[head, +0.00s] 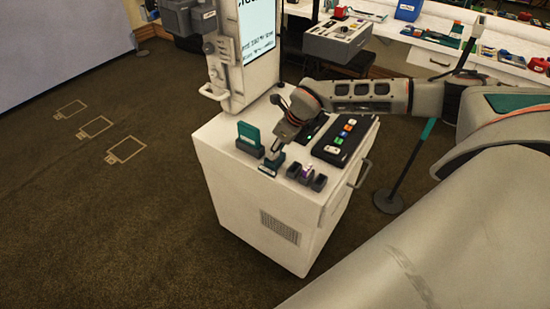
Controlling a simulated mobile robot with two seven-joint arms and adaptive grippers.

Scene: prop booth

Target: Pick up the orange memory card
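I cannot make out an orange memory card for certain. A dark panel (330,151) with small coloured pieces or keys, some of them orange, lies on top of the white cabinet (225,160); they are too small to identify. My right arm comes in from the right and bends down over the cabinet. My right gripper (272,160) points down near the cabinet's front edge, left of the panel. Its fingers are too small to show whether they are open or shut. My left gripper is not in view.
A teal block (249,134) stands in a dark holder left of the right gripper. Small dark holders (306,174) stand to its right. A screen unit (240,50) rises behind. A stand with a round base (388,201) is right of the cabinet.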

